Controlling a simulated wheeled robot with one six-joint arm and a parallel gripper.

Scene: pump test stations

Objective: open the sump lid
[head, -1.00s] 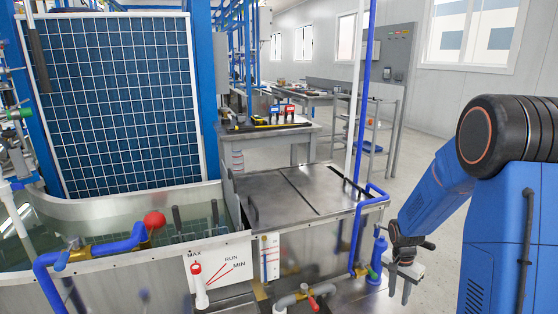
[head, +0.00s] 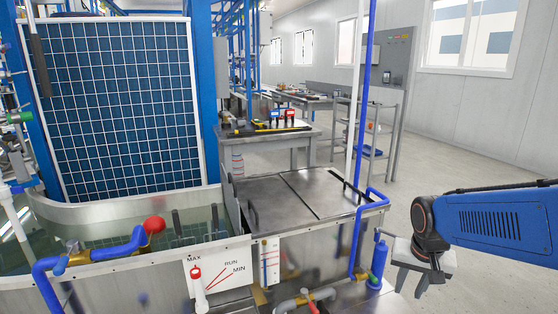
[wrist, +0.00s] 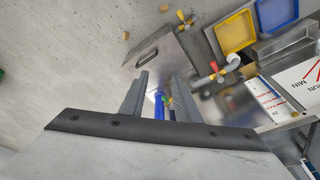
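The sump tank's metal top (head: 292,197) is in the head view, right of the water basin. It is two flat panels with a dark seam between them, and both lie flat. One dark handle (head: 252,216) stands at its left edge and another (head: 355,192) at its right edge. My gripper (head: 411,285) hangs to the right of the tank, apart from it, fingers downward. In the wrist view its two fingers (wrist: 158,98) are spread with a gap between them. Blue parts show beyond that gap, not clearly held.
A blue pipe (head: 372,215) runs up the tank's right corner, with a blue bottle (head: 378,262) below it. A red-handled valve (head: 307,296) is at the tank's front. The wrist view shows a yellow tray (wrist: 236,32) and a blue tray (wrist: 277,13). Floor right of the tank is clear.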

